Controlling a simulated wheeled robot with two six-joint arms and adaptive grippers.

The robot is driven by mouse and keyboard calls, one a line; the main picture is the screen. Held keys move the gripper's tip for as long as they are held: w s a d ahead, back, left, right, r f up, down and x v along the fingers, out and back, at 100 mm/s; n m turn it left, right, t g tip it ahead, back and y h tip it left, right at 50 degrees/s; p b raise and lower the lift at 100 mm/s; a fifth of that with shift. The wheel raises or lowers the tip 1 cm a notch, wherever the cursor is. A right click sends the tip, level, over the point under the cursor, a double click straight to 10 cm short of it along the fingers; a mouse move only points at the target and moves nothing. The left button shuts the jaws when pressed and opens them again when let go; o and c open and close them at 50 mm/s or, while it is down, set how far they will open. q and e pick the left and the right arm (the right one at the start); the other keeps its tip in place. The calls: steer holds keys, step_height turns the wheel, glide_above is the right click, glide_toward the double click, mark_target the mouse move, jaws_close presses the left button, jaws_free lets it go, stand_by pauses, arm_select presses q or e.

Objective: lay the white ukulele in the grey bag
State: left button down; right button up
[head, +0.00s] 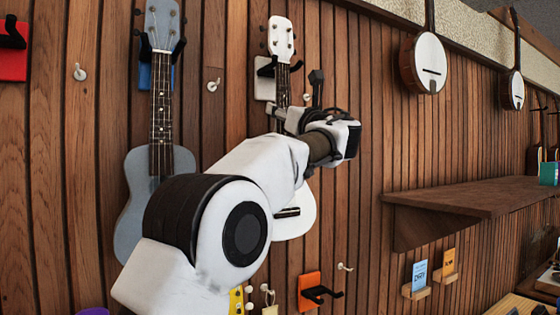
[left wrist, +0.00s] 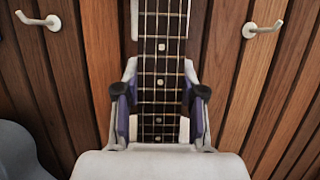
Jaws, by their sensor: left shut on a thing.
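The white ukulele (head: 281,38) hangs upright on the slatted wall, its headstock at a black hook on a pale plate. Its neck (left wrist: 162,45) runs up the middle of the left wrist view. My left gripper (head: 297,112) is at the neck, with its fingers (left wrist: 162,95) shut on it from both sides. My left arm hides much of the ukulele's body, whose right edge shows white. The grey bag is not in view. My right gripper is not in view.
A grey-blue ukulele (head: 150,200) hangs close by on the left. Bare white hooks (head: 213,85) stick out nearby. An orange hook plate (head: 309,290) is below. Banjos (head: 424,62) hang at right above a brown wooden shelf (head: 465,197).

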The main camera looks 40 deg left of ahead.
arm_select(q)
steer(key=shift+s+d+r, duration=0.1)
steer(key=shift+r, duration=0.25)
steer(key=shift+d+f, duration=0.1)
steer(key=shift+d, duration=0.15)
steer(key=shift+s+d+b, duration=0.25)
steer(key=shift+s+d, duration=0.05)
steer(key=shift+d, duration=0.35)
steer(key=shift+s+d+b, duration=0.2)
steer(key=shift+s+d, duration=0.1)
steer(key=shift+d, duration=0.4)
steer(key=shift+s+d+b, duration=0.25)
steer(key=shift+s+d, duration=0.05)
steer(key=shift+d, duration=0.45)
